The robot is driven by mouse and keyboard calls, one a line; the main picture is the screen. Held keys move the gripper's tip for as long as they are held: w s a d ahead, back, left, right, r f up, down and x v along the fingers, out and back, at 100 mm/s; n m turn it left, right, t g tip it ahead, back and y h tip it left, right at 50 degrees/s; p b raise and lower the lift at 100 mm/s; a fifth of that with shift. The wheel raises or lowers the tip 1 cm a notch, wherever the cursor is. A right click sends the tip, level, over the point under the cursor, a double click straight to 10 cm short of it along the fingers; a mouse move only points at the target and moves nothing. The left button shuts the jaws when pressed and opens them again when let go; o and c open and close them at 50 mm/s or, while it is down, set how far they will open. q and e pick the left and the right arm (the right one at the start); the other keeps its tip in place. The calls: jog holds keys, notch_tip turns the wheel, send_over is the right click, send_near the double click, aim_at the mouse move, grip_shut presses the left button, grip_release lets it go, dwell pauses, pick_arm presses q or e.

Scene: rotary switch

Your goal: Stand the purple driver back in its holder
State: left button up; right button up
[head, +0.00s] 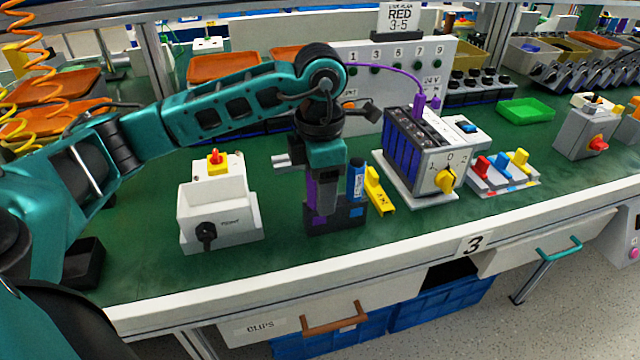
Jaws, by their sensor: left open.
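The dark holder block (345,222) stands on the green bench mat near the front edge. A blue driver (356,178) stands upright in its right part. The purple driver (311,190) is upright at the holder's left part, mostly covered by my left gripper. My left gripper (325,205) points straight down over that part, open, with a grey finger in front of the purple driver. I cannot tell how deep the driver sits in the holder. My right gripper is not in view.
A yellow block (379,190) lies just right of the holder. A rotary switch box (425,155) with a yellow knob stands beyond it. A white box (218,212) with a black knob is to the left. Clear mat lies between that box and the holder.

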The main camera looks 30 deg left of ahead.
pick_arm(q)
jog(key=shift+r, duration=0.7)
notch_tip(320, 180, up, 12)
jog(key=p, duration=0.2)
jog(key=shift+f+p, duration=0.2)
jog(key=shift+p, duration=0.1)
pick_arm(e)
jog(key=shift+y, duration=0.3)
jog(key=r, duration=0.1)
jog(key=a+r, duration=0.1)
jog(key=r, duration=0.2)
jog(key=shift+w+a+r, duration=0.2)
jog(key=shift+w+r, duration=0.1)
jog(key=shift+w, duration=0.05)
